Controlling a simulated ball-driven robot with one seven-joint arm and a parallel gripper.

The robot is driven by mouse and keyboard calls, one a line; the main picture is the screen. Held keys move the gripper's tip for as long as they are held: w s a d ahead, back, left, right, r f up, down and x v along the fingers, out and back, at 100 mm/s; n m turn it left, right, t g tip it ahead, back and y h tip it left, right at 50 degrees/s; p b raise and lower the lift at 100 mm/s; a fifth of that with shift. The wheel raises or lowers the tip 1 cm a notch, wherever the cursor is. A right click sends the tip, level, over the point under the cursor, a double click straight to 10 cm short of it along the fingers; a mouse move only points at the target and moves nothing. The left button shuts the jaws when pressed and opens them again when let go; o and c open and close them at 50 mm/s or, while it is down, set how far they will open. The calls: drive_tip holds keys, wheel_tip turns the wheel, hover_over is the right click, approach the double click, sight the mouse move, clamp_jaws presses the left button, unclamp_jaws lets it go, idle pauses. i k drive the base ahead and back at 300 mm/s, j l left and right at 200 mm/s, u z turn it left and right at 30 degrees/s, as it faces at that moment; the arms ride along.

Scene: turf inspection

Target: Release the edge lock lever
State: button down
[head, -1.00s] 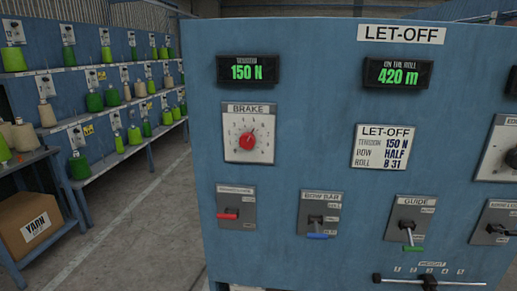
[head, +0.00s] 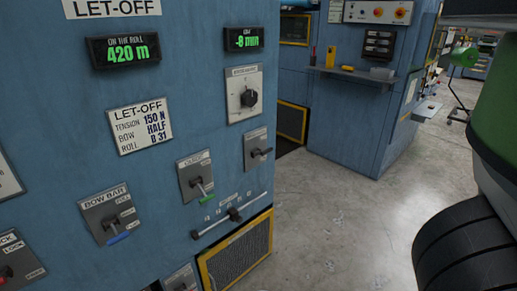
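I cannot make out which lever bears the edge lock name. On the blue let-off panel, a grey lever plate with a black handle (head: 258,152) sits at the right; its label is too small to read. A red-handled lever (head: 6,272) is cut by the left edge, with lettering that seems to include "LOCK". A blue-handled lever (head: 117,238) is marked BOW BAR. A green-handled lever (head: 205,195) sits between the blue and black ones. Another lever plate (head: 180,280) is cut off at the bottom. My gripper is not in view.
A black slider bar (head: 232,214) crosses the panel above a yellow-framed mesh (head: 238,255). Another blue cabinet with a tool shelf (head: 355,74) stands behind. Bare concrete floor (head: 330,210) lies right of the panel. A large green and black shape fills the right edge.

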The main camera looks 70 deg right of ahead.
sight(257, 153)
drive_tip(key=k+l+z, duration=0.1)
drive_tip(key=z, duration=1.35)
